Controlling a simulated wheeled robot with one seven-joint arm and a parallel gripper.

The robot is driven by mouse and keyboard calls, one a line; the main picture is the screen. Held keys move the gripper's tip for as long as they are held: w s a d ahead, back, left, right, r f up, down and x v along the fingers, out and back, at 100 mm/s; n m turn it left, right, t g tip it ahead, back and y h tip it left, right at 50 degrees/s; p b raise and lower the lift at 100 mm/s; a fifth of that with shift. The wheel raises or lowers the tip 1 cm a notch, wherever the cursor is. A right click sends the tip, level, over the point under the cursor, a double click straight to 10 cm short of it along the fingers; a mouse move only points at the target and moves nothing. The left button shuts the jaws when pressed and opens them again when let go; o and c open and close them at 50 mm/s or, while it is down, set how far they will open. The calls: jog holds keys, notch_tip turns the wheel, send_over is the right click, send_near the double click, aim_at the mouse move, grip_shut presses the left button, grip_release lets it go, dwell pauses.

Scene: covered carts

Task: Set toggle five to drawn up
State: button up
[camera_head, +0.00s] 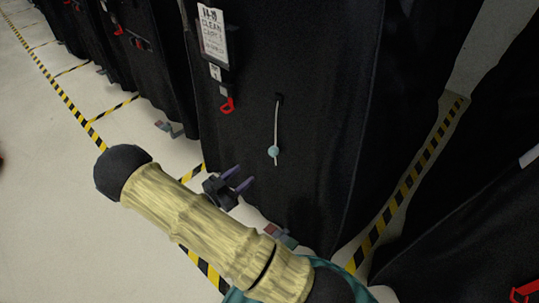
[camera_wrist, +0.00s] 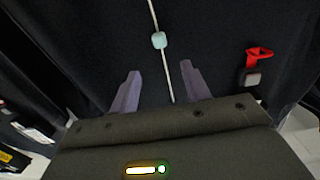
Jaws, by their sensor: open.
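A pale blue toggle (camera_head: 273,151) sits on a thin light cord (camera_head: 277,122) that hangs down the front of a black cart cover (camera_head: 320,120). The toggle is low on the cord, with a short tail below it. No number is readable on it. My gripper (camera_head: 245,177) is open and empty, just left of and below the toggle. In the wrist view the toggle (camera_wrist: 159,40) lies beyond the fingertips (camera_wrist: 160,67), roughly midway between them, and the cord's tail runs down between the fingers. The fingers do not appear to touch the toggle.
A white label card (camera_head: 213,35) and a red clip (camera_head: 227,105) hang left of the cord; a red clip (camera_wrist: 259,54) shows in the wrist view. More black covered carts (camera_head: 150,60) stand at left and right. Yellow-black tape (camera_head: 405,190) marks the pale floor.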

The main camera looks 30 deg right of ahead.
aim_at(270, 153)
jog(key=b+x, duration=0.2)
jog(key=x, duration=1.1)
jog(key=shift+d, duration=0.2)
grip_shut()
